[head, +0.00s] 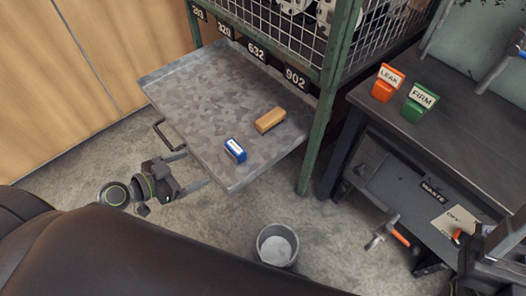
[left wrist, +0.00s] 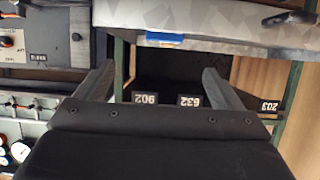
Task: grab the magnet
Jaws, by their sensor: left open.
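A small blue block with a white label (head: 235,150) lies near the front edge of the pulled-out metal tray (head: 190,95). A tan block (head: 270,120) lies behind it to the right. I cannot tell for sure which of the two is the magnet. My left gripper (head: 197,168) is open and empty at the tray's front left edge, left of the blue block and apart from it. In the left wrist view its open fingers (left wrist: 155,78) show below the tray's edge, with part of the blue block (left wrist: 164,39) beyond them. A dark part at the right edge seems to be my right gripper (head: 492,255).
The tray has a handle (head: 165,135) close to my left gripper. A green post (head: 318,130) and wire cage rise behind the tray. A bucket (head: 277,245) stands on the floor. A bench at right holds an orange LEAK stand (head: 387,83) and a green FIRM stand (head: 418,103).

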